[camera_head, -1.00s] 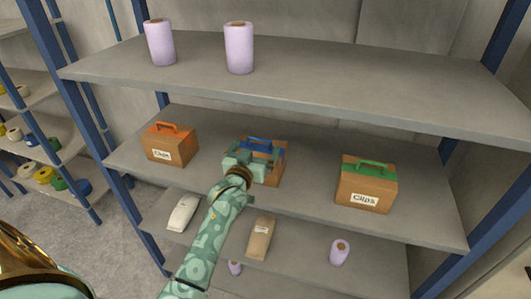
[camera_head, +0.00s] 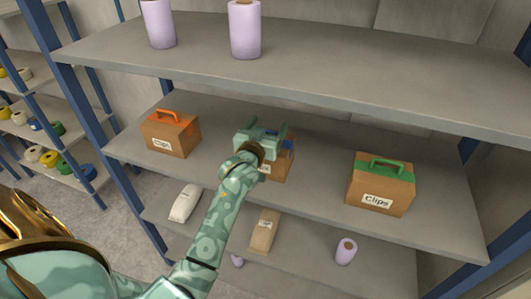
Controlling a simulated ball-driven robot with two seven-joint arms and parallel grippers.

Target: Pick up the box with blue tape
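The box with blue tape (camera_head: 284,168) is a brown carton in the middle of the middle shelf, with a patch of blue on its right side. My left gripper (camera_head: 262,130) is over the top of this box, its two fingers spread apart. The gripper and wrist hide most of the box's top, front and handle. I cannot tell whether the fingers touch it. The box appears to rest on the shelf. My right gripper is not in view.
A box with orange tape (camera_head: 171,136) stands left on the middle shelf (camera_head: 325,180), and a box with green tape (camera_head: 381,187) stands right. The upper shelf (camera_head: 340,75) overhangs them, holding purple rolls (camera_head: 245,32).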

